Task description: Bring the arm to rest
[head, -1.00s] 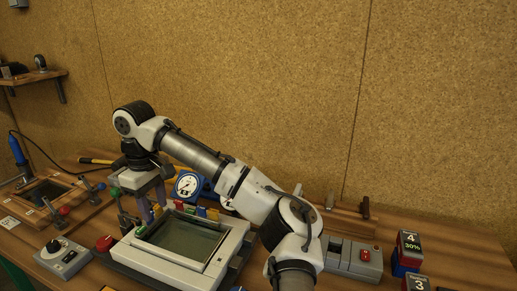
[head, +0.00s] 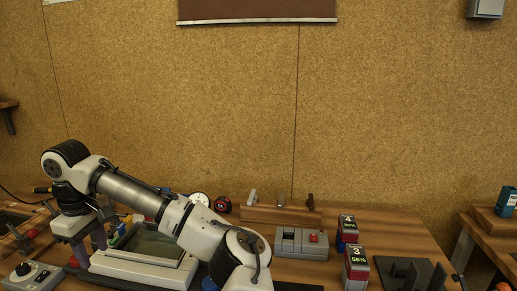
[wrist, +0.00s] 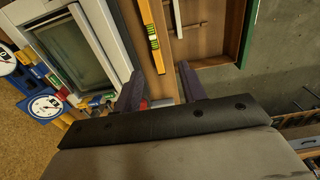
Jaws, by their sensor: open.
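My arm crosses the head view above the bench, its elbow raised. My gripper (head: 89,248) points down at the left end of the white frame with its glass pane (head: 150,246). In the wrist view my gripper (wrist: 159,84) has its two dark fingers well apart, with nothing held between them. The frame (wrist: 117,48) shows there at upper left, beside the left finger. My arm hides part of the frame's right side in the head view.
A yellow level (wrist: 152,36) shows beyond the fingers. A blue gauge (wrist: 45,106) stands left in the wrist view. In the head view, a grey box with a red button (head: 301,243) and numbered blocks (head: 355,262) stand right of the arm.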

